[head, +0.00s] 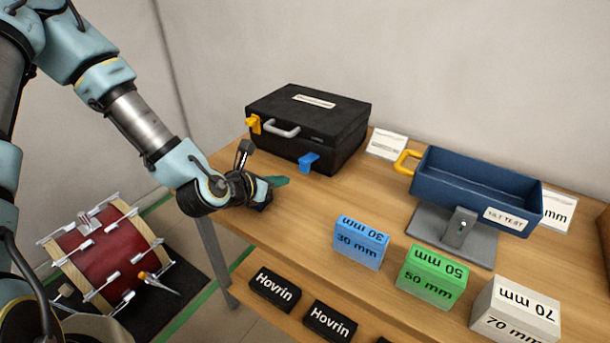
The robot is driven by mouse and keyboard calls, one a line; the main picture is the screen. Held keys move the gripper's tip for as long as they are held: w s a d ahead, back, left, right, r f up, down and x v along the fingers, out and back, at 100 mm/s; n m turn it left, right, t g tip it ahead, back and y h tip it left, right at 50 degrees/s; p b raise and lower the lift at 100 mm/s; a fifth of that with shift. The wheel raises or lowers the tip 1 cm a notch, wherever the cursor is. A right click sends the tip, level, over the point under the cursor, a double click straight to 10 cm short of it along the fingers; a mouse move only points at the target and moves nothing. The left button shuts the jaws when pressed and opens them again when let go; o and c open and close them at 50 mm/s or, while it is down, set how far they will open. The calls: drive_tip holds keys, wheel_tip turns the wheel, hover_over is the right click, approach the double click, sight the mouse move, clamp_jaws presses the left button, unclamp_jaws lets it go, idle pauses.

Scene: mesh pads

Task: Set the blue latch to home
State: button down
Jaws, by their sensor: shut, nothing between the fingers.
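A black case (305,122) stands shut at the back left of the wooden table, with a grey handle on its front. The blue latch (309,162) is on the case's front face, near the lower right. A yellow latch (254,123) is at the front left, beside the handle. My gripper (275,182) is at the table's left edge, in front of the case and to the left of the blue latch, apart from it. Its fingers look shut and empty, with a teal tip showing; the wrist hides part of it.
A blue tilt tray (478,190) with a yellow handle stands on a grey base at right. Blue (361,242), green (432,275) and white (515,308) blocks line the front. Black Hovrin boxes (275,288) lie on a lower shelf. A red drum (105,255) is on the floor.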

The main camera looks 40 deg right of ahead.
sight(308, 164)
drive_tip(key=b+x, duration=0.4)
drive_tip(key=x, duration=0.6)
drive_tip(key=shift+r, duration=0.1)
idle(0.5)
